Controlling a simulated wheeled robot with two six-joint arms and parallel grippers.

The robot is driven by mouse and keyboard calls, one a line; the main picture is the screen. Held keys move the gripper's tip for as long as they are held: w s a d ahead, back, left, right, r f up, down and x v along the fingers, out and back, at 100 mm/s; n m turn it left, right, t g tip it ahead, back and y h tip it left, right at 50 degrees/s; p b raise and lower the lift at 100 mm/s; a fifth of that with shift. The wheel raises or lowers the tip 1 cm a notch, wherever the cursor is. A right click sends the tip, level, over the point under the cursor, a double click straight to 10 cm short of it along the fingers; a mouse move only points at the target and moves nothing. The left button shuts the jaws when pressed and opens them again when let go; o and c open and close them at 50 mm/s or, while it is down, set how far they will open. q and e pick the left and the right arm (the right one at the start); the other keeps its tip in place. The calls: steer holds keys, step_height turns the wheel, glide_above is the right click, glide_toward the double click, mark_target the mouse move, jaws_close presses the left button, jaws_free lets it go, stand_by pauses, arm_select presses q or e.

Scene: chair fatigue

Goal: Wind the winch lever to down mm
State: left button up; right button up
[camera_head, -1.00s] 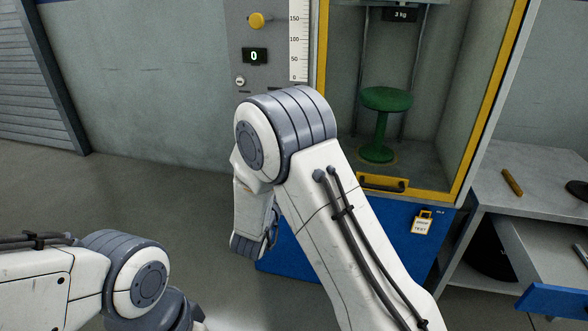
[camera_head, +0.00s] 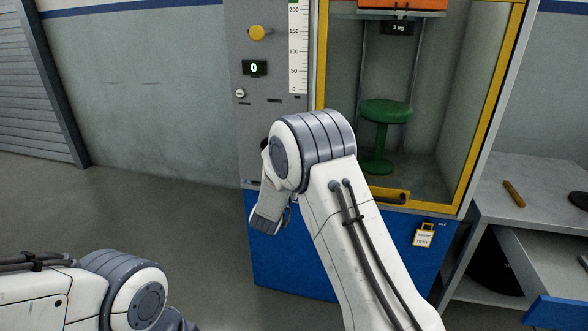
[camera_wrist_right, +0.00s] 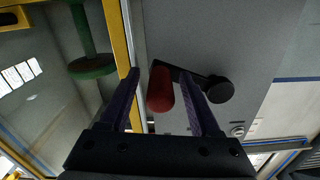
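The winch lever shows in the right wrist view as a black crank arm (camera_wrist_right: 190,80) with a red handle (camera_wrist_right: 160,90) and a round black hub (camera_wrist_right: 220,89) on the grey panel. My right gripper (camera_wrist_right: 160,73) is open, with its two fingers on either side of the red handle and a visible gap to each. In the head view my right arm hides most of the lever and the gripper. The mm scale (camera_head: 298,50) runs from 0 at the bottom to 200 near the top. The display (camera_head: 254,68) reads 0. My left gripper is out of view.
An orange weight (camera_head: 402,4) with a 3 kg label (camera_head: 397,28) hangs above a green stool (camera_head: 385,115) inside the yellow-framed cabinet. A yellow knob (camera_head: 258,33) is on the panel. A grey bench (camera_head: 545,200) with an open drawer stands at the right.

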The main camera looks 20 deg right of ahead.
jaws_close()
stand_by(1.3)
